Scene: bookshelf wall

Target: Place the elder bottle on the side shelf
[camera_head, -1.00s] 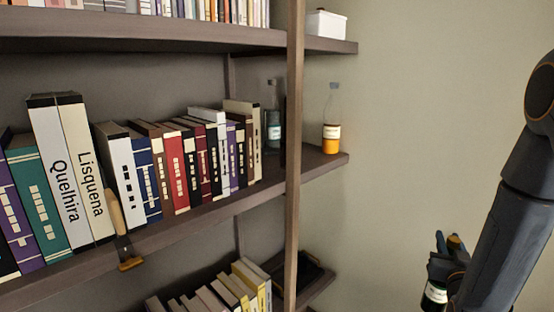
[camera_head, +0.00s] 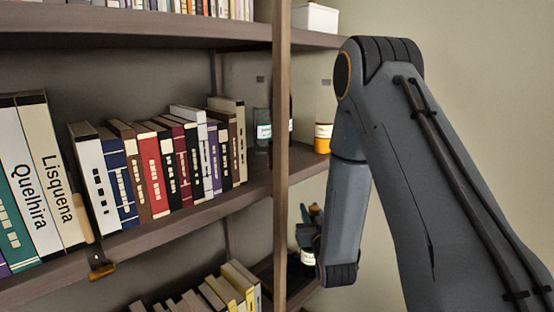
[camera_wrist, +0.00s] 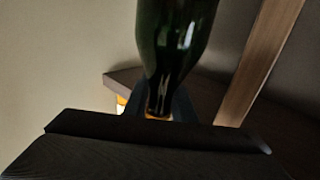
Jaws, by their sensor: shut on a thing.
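My gripper (camera_head: 312,232) is shut on a dark green bottle (camera_wrist: 180,40), whose white label shows low in the head view (camera_head: 307,257). No name on the label is readable. The gripper and bottle are right of the wooden post, below the middle side shelf (camera_head: 307,168) and beside the lower side shelf (camera_head: 305,294). In the wrist view the bottle fills the top middle, and the gripper's dark body hides much below it. My arm hides part of the side shelves in the head view.
An orange-filled bottle (camera_head: 323,138) stands on the middle side shelf, partly behind my arm. A bottle with a pale label (camera_head: 263,128) stands left of the post (camera_head: 281,200). Several books (camera_head: 153,165) fill the main shelf. A white box (camera_head: 315,18) sits above.

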